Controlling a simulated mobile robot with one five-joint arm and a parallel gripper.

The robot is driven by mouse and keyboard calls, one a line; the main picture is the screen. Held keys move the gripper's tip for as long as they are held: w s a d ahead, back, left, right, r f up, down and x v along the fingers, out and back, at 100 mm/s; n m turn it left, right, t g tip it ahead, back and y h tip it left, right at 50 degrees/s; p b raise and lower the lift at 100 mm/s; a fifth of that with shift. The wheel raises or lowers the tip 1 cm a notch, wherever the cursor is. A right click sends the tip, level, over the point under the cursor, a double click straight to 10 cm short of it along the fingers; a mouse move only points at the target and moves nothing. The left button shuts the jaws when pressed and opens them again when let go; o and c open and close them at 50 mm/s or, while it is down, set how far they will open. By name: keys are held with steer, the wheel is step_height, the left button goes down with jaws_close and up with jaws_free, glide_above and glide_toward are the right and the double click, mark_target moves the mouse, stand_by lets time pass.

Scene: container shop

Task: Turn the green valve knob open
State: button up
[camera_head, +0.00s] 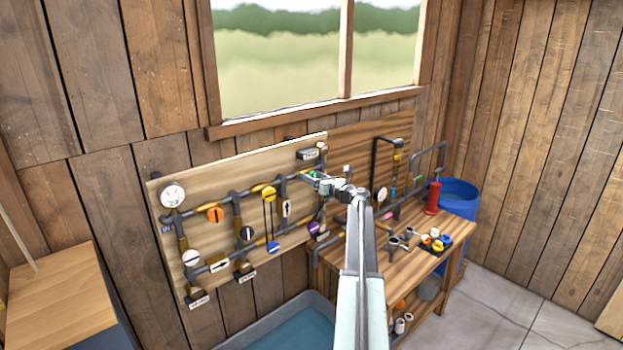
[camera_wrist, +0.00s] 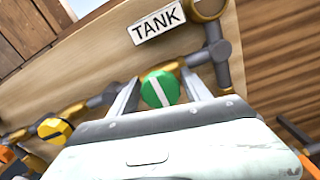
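The green valve knob (camera_wrist: 160,89) is round with a white bar across its face, tilted from upper left to lower right in the wrist view. It is on the pipework of the wooden board. My gripper (camera_wrist: 160,78) is open, with one finger on each side of the knob and a narrow gap showing on both sides. In the head view my gripper (camera_head: 316,181) is at the board's right part and covers most of the green knob (camera_head: 313,174). I cannot tell how deep the fingers reach around it.
The board (camera_head: 232,171) carries pipes, gauges and other knobs, including a yellow knob (camera_wrist: 55,130) left of the green one. A TANK label (camera_wrist: 157,22) is above it. A workbench (camera_head: 413,264) with loose parts and a blue barrel (camera_head: 460,196) stand at right.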

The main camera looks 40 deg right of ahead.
steer(key=c, duration=1)
steer(key=shift+o, duration=0.2)
steer(key=shift+f, duration=0.1)
steer(key=shift+n, duration=0.3)
steer(key=n, duration=0.2)
steer(key=shift+n, duration=0.3)
steer(key=n, duration=0.5)
steer(key=shift+n, duration=0.3)
steer(key=n, duration=0.4)
steer(key=shift+a, duration=0.1)
steer(key=shift+n, duration=2.5)
